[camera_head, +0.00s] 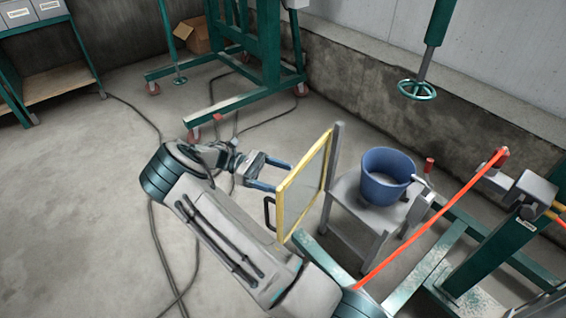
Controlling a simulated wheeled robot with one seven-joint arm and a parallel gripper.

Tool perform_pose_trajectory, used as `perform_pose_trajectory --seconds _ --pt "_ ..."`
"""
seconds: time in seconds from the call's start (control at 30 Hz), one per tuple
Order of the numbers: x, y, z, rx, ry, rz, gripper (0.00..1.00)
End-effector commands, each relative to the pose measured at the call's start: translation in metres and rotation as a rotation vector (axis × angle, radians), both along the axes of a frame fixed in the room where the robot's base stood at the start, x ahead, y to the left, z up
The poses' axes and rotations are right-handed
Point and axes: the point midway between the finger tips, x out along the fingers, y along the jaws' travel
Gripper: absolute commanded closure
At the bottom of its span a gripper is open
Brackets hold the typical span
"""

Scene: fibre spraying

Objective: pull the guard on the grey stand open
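The guard (307,178) is a clear panel in a yellow frame. It stands upright along the left side of the grey stand (345,205), beside a grey upright post (333,155) at its far edge. A dark handle (268,213) sits on the guard's left side, near its front edge. My gripper (282,177) points right, with its two blue fingers apart and nothing visible between them. The fingertips are close to the guard's left face, above and beyond the handle in the picture. Whether they touch the frame I cannot tell.
A blue bucket (387,176) stands on the grey stand. A green frame with an orange-red bar (430,222) lies to the right. A green wheeled frame (265,50) stands behind, and cables (155,225) cross the floor. Floor at left is mostly clear.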

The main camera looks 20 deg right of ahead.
Motion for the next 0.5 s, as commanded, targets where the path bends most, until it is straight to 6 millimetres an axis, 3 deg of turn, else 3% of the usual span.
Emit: perform_pose_trajectory --seconds 0.03,0.07,0.5 --pt "0.0080 -0.0200 0.0299 -0.065 0.009 0.046 0.59" --pt "0.0065 -0.0221 0.0306 -0.065 0.009 0.048 0.71" --pt "0.0027 -0.0212 0.0285 -0.062 0.007 0.075 0.71"
